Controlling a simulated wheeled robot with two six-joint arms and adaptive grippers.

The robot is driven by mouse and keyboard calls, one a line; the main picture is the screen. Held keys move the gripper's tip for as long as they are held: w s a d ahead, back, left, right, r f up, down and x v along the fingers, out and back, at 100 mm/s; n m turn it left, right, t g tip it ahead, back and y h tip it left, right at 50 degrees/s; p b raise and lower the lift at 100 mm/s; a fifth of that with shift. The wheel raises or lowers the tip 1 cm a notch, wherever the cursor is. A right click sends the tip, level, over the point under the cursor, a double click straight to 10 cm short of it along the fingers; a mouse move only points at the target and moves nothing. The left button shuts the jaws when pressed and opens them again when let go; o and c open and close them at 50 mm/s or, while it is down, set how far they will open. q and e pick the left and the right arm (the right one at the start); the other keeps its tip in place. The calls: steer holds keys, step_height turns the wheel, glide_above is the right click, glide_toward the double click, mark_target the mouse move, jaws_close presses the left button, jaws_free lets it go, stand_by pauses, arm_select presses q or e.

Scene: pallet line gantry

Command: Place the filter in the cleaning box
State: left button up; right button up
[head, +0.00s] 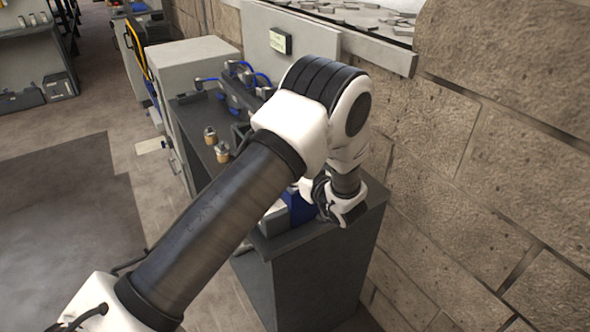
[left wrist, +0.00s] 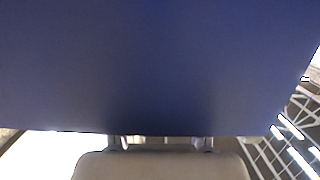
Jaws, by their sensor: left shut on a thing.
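My left arm reaches across the head view to the end of the dark grey bench. Its gripper (head: 345,212) points down there, beside a blue block (head: 299,208). A wide blue face (left wrist: 160,65) fills most of the left wrist view and covers the fingertips. The left gripper is shut on what looks like this blue block; whether it is the filter or the cleaning box I cannot tell. Two small tan pieces with metal tops, one of them here (head: 222,151), stand on the bench. My right gripper is not in view.
The dark bench (head: 325,265) runs along a stone block wall (head: 490,150). A valve assembly with blue hoses (head: 240,85) sits farther back on it, near a pale cabinet (head: 190,60). A ledge with flat pieces (head: 350,25) is above. The floor at left is open.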

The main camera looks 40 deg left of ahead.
arm_select(q)
steer(key=shift+d, duration=0.3)
steer(key=shift+a+f+b, duration=0.1)
steer(key=shift+f+b, duration=0.2)
steer(key=shift+f, duration=0.15)
steer(key=shift+s+f, duration=0.15)
